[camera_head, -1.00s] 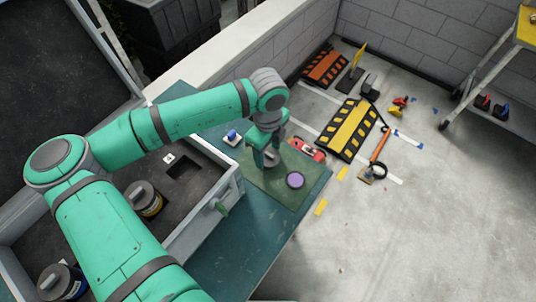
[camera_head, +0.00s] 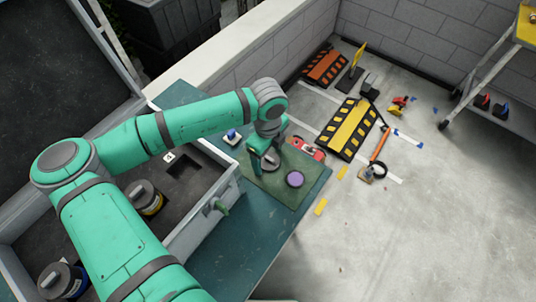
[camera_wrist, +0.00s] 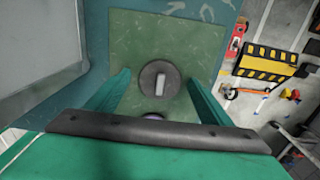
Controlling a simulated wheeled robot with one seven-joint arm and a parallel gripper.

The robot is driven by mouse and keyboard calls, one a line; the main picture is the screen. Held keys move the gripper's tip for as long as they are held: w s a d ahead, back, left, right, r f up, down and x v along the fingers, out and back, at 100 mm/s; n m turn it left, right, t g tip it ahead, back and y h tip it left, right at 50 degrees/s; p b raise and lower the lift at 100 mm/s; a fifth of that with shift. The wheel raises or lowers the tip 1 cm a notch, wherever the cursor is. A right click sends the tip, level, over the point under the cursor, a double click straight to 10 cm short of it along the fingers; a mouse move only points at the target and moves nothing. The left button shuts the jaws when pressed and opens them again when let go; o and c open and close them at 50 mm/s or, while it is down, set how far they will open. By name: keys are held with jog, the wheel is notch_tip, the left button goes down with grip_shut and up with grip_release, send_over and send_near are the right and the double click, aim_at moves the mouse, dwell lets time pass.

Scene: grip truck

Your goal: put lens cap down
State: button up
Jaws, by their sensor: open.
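A dark grey round cap with a pale raised bar (camera_wrist: 159,78) lies on the green mat (camera_wrist: 130,35); I take it to be the lens cap. In the head view the cap (camera_head: 271,163) is partly hidden by my gripper. My gripper (camera_head: 265,158) is open and points down over the mat. In the wrist view its two green fingers stand on either side of the cap, with visible gaps. A purple disc (camera_head: 295,179) lies on the mat in front of the gripper; in the wrist view it is mostly hidden.
A red toy-like car (camera_head: 306,148) is beside the mat. A blue-topped item (camera_head: 231,136) stands behind it on the teal surface (camera_head: 235,255). An open grey drawer (camera_head: 212,205) with a dark canister (camera_head: 144,197) is at left.

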aim_at(268, 157)
notch_tip(268, 157, up, 12)
jog(key=shift+r, duration=0.2)
dwell(0.4)
dwell(0.5)
